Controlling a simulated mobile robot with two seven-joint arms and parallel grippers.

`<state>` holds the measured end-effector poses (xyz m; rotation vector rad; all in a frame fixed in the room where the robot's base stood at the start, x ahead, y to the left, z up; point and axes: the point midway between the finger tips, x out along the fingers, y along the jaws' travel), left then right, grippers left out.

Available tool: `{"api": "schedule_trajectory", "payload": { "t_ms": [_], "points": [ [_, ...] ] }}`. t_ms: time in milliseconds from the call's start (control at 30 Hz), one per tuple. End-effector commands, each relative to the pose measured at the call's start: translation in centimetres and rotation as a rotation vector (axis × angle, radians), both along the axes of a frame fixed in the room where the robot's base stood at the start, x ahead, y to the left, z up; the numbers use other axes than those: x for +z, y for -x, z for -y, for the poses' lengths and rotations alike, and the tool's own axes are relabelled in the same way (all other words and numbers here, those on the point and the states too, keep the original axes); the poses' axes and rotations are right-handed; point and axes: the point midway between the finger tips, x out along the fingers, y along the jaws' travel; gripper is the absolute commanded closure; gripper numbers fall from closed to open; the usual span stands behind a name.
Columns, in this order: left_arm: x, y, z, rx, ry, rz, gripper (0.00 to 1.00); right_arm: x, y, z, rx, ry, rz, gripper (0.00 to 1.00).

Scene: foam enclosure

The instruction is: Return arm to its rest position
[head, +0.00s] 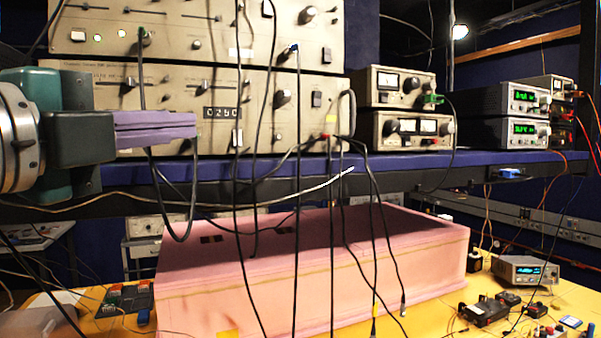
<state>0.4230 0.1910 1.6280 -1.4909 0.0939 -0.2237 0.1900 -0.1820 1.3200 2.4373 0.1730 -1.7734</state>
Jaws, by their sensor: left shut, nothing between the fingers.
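My left gripper (155,127) comes in from the left edge in the head view. Its purple-grey fingers are closed together and hold nothing. It is in front of the shelf and the stacked instruments, above and to the left of the pink foam enclosure (260,308). It looks apart from the enclosure. My right gripper is not in view.
A dark shelf with a blue edge (420,164) carries a stack of beige instruments (204,80) and smaller meters. Several black cables hang in front of the enclosure. A yellow table (430,318) holds small boxes and a display unit (525,270) at right.

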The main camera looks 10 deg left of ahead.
Motion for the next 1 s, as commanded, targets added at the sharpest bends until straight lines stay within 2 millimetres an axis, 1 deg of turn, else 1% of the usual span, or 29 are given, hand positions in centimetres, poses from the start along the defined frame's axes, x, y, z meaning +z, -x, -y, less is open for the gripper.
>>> {"api": "schedule_trajectory", "payload": {
  "t_ms": [67,133,167,267,300,367,400,467,500,600,700,800,1000],
  "points": [
    [-0.3,0.0,-0.1,0.01,0.03,-0.027,1.0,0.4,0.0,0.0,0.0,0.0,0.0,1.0],
    [-1.6,0.3,-0.5,0.045,0.125,-0.114,1.0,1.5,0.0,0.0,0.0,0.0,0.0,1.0],
    [-2.7,0.6,-0.7,0.072,0.19,-0.175,1.0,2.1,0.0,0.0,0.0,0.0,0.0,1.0],
    [-7.8,3.2,-1.5,0.228,0.481,-0.452,1.0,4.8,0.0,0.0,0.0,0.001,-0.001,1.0],
    [-10.1,5.0,-1.6,0.309,0.602,-0.572,1.0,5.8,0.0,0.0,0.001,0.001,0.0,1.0],
    [-13.2,8.2,-1.6,0.442,0.766,-0.735,1.0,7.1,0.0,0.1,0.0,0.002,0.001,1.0],
    [-15.0,10.4,-1.4,0.53,0.861,-0.832,1.0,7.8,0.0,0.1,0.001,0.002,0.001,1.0],
    [-17.1,13.9,-1.0,0.66,0.981,-0.959,1.0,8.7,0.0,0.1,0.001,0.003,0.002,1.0],
    [-18.1,16.0,-0.7,0.74,1.044,-1.028,1.0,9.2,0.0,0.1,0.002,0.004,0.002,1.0],
    [-19.6,20.3,0.1,0.901,1.157,-1.154,1.0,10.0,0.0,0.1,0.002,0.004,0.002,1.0],
    [-20.3,22.6,0.6,0.995,1.213,-1.216,1.0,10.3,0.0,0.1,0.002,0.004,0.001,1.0],
    [-20.7,23.4,0.8,1.027,1.228,-1.236,1.0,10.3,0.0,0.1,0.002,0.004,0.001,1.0],
    [-20.7,23.4,0.8,1.026,1.226,-1.235,1.0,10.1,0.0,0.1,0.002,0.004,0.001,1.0]
  ]
}}
